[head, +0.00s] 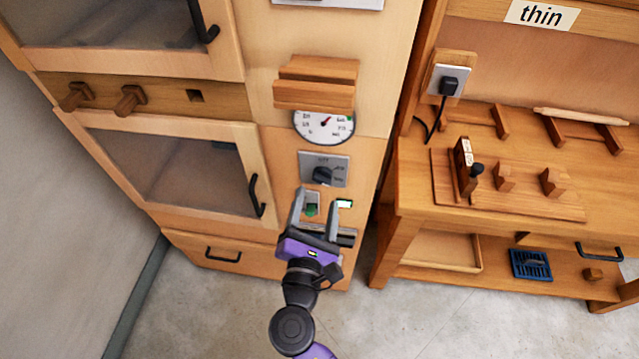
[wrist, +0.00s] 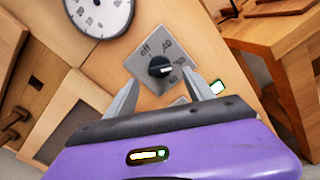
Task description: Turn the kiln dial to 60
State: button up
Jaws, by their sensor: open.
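The kiln dial (head: 322,175) is a black knob on a grey plate on the wooden kiln front. The pointer's exact setting is hard to tell. My gripper (head: 325,204) is purple with grey fingers. It is open and empty, below the dial in the head view. In the wrist view my gripper's fingertips (wrist: 164,89) are spread on either side below the knob, apart from it.
A round gauge (head: 323,125) sits above the dial under a wooden block (head: 316,83). A switch with a green part (head: 311,208) and a small lit display (head: 345,204) are beside my fingers. A workbench (head: 420,190) stands right. Kiln doors with black handles (head: 257,195) are left.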

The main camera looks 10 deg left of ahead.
aim_at(321, 183)
jog(key=shift+w+d, duration=0.1)
jog(key=shift+w, duration=2.7)
grip_shut()
